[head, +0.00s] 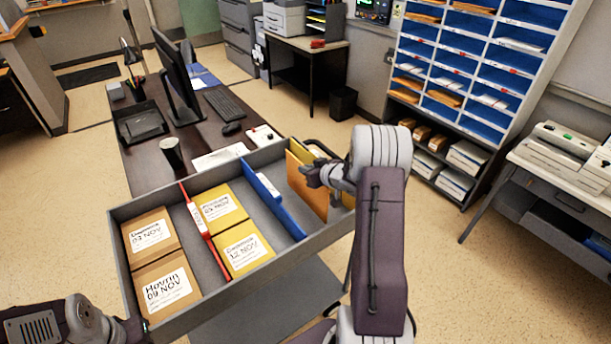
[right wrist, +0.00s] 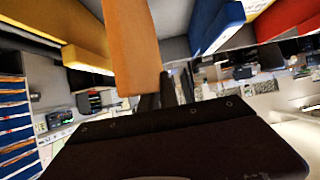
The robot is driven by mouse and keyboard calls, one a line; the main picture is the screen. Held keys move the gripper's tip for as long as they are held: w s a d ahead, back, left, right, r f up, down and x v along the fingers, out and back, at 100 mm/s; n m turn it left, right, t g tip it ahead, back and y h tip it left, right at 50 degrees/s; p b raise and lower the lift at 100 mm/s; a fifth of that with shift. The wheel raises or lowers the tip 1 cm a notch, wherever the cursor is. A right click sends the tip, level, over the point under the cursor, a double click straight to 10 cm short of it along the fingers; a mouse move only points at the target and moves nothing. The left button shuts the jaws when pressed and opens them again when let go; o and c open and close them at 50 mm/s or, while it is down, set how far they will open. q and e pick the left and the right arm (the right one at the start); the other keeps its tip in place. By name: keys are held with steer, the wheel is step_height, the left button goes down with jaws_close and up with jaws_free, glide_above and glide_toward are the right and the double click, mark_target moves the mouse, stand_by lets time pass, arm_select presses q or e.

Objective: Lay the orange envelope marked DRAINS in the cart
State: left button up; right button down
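The orange envelope (head: 306,187) stands upright on edge in the right part of the grey cart tray (head: 204,307); no marking on it is legible. My right gripper (head: 318,174) is at its upper right edge and appears shut on it, though the contact is partly hidden. The envelope also shows in the right wrist view (right wrist: 131,45), beside the dark fingers (right wrist: 172,88). I cannot tell whether its lower edge touches the tray floor. My left arm (head: 90,322) enters at the bottom left; its fingertips cannot be made out.
A blue divider (head: 270,205) and a red divider (head: 203,222) split the tray. Brown packets (head: 150,232) and yellow packets (head: 243,249) lie left of the blue divider. A yellow item (head: 347,199) is beyond the envelope. A desk with monitor (head: 176,75) adjoins behind.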

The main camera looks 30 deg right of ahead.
steer(key=shift+w+d+f, duration=0.1)
steer(key=shift+f, duration=0.5)
steer(key=shift+w+d+f, duration=0.1)
steer(key=shift+f, duration=0.5)
steer(key=c, duration=1.6)
jaws_free()
steer(key=shift+d, duration=0.1)
